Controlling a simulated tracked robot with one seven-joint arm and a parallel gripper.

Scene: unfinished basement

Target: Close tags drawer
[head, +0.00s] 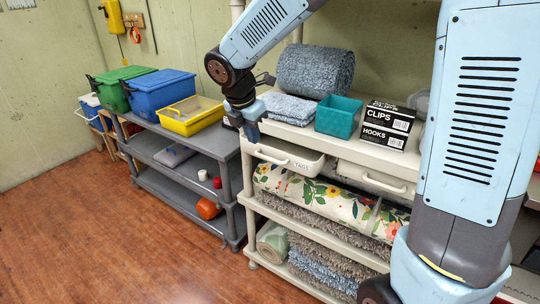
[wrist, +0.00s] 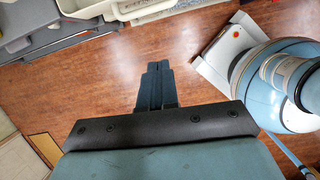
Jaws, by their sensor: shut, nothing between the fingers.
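The tags drawer (head: 286,157) is a white drawer with a label on its front, under the top of the beige shelf unit (head: 252,201). It sticks out from the unit, with its open inside showing. My gripper (head: 250,134) hangs pointing down at the drawer's left end, close to it; I cannot tell whether they touch. In the wrist view my gripper (wrist: 157,68) has its dark fingers together with nothing between them. White drawer edges (wrist: 143,12) show at the top of the wrist view.
A second white drawer (head: 374,179) sits to the right. On top are a teal bin (head: 338,117), a black box (head: 388,125) and grey rolled and folded textiles (head: 314,72). A grey shelf (head: 178,146) with a yellow tray (head: 191,116) stands left. The wooden floor (head: 90,225) in front is clear.

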